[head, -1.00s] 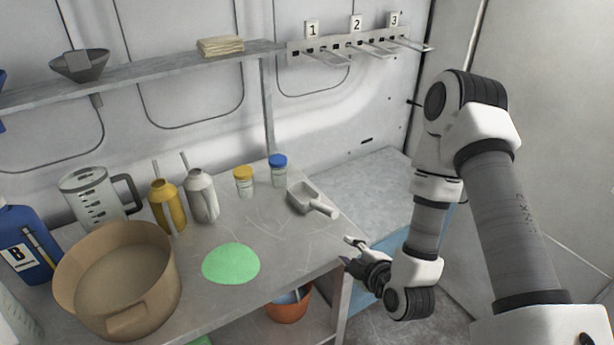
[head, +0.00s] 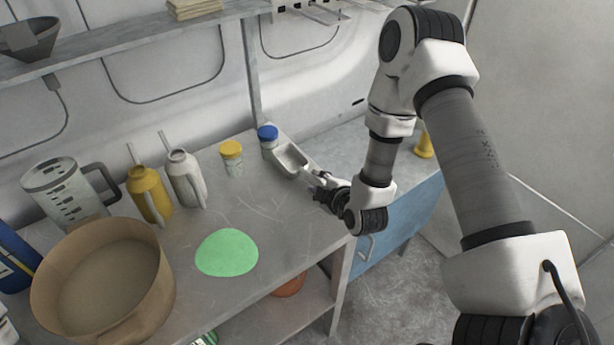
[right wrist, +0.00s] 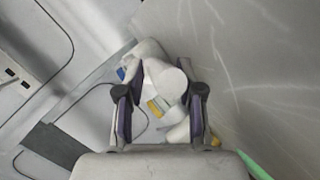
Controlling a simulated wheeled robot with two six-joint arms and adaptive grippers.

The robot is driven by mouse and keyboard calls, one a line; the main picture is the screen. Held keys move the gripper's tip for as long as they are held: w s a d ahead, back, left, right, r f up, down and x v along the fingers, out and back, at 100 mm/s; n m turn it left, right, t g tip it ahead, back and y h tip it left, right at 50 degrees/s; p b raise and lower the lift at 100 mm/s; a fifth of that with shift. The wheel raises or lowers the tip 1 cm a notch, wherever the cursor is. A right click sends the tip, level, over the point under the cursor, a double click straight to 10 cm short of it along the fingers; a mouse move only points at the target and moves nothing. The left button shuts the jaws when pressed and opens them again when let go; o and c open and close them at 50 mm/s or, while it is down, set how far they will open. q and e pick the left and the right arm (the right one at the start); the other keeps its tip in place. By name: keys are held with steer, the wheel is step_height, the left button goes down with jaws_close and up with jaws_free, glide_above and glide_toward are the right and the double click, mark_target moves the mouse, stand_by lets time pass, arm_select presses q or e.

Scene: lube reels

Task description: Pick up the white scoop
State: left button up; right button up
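The white scoop (head: 291,160) lies on the grey table near its right edge, its bowl toward the back and its handle toward my right gripper. My right gripper (head: 318,182) is at the handle end, over the table's edge. In the right wrist view, the open fingers (right wrist: 163,100) stand on both sides of the scoop's pale rounded handle end (right wrist: 163,80). I cannot tell whether either finger touches it. My left gripper is not in view.
A blue-capped jar (head: 268,139) stands close beside the scoop's bowl, and a yellow-capped jar (head: 232,158) is to its left. A yellow bottle (head: 149,195), a grey bottle (head: 184,180), a green mat (head: 227,253) and a large tan tub (head: 150,285) are farther left.

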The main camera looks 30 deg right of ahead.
steer(key=shift+s+r, duration=0.1)
steer(key=shift+s, duration=0.05)
steer(key=shift+s+r, duration=0.1)
steer(key=shift+s, duration=0.1)
steer(key=c, duration=0.4)
jaws_close()
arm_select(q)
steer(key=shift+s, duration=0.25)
